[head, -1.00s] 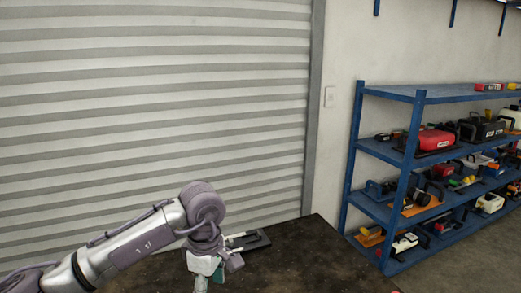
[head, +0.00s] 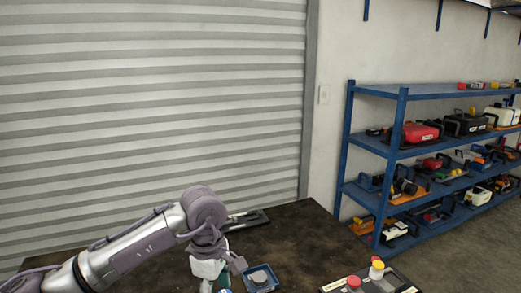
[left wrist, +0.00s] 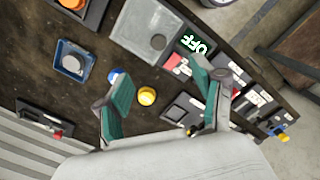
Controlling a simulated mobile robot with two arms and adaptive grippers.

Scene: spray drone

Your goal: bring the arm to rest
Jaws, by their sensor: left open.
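My left arm (head: 125,255) reaches in from the lower left of the head view, bent at a mauve joint, with the hand pointing down over the dark table (head: 300,235). My left gripper (head: 212,284) is at the bottom edge there, its tips partly cut off. In the left wrist view the two green-padded fingers (left wrist: 165,92) are wide apart with nothing held. A yellow round thing (left wrist: 147,96) and a blue one (left wrist: 115,76) show beyond and between them, apart from the pads as far as I can tell. My right gripper is not in view.
A blue tray (head: 274,284) with a grey round piece stands right of the hand. A dark tray (head: 262,216) lies behind it. Blue shelves (head: 404,120) stand beyond.

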